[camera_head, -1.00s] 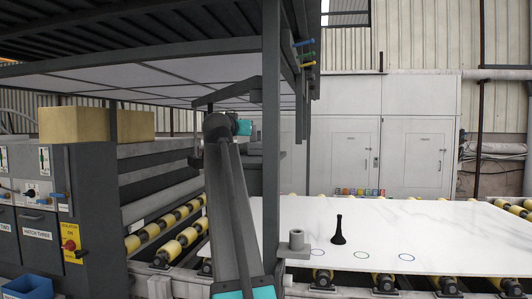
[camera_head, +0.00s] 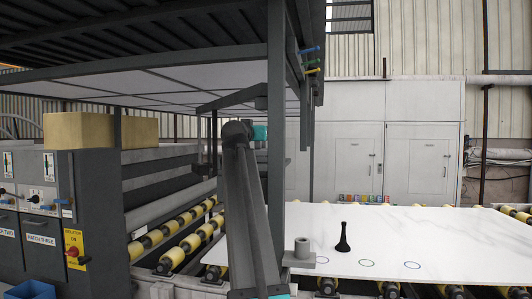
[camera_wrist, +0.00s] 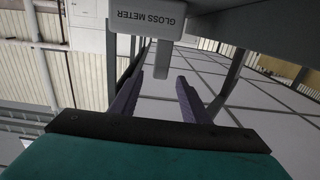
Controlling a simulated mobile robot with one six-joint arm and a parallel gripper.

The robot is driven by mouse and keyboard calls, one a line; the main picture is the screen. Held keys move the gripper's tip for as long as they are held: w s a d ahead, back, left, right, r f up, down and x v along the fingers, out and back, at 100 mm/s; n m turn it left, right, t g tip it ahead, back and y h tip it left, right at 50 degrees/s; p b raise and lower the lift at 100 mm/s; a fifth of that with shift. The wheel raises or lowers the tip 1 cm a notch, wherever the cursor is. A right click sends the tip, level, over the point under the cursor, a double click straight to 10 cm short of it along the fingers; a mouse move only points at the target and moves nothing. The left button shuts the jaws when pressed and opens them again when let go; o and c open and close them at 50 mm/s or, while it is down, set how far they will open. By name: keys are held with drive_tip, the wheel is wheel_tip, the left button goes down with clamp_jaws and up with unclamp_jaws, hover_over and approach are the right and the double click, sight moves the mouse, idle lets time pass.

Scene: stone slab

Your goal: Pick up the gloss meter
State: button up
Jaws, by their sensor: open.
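In the wrist view, a pale grey block (camera_wrist: 146,18) at the top carries upside-down "GLOSS METER" lettering. A narrow pale piece (camera_wrist: 154,60) projects below it towards my fingers. I cannot tell whether the block is the gloss meter itself or a labelled holder for it. My gripper (camera_wrist: 161,76) is open, its two dark purple fingers apart with nothing clearly held between them. The narrow piece shows close to the gap between the fingertips; contact cannot be told. In the head view my arm rises in front of the rack, its end partly hidden by a dark post.
A dark post (camera_head: 276,150) and overhead frame (camera_head: 150,60) stand close to my arm. The white slab (camera_head: 450,235) lies on yellow rollers (camera_head: 172,259). It carries a black flared object (camera_head: 343,238). A grey cylinder on a bracket (camera_head: 303,246) is at its near left edge.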

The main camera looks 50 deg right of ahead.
drive_tip(key=shift+p+x, duration=0.4)
drive_tip(key=shift+x, duration=1.6)
drive_tip(key=shift+d, duration=0.1)
drive_tip(key=shift+p+x, duration=1.3)
drive_tip(key=shift+x, duration=0.85)
drive_tip(key=shift+w+d, duration=0.2)
drive_tip(key=shift+d, duration=0.15)
clamp_jaws()
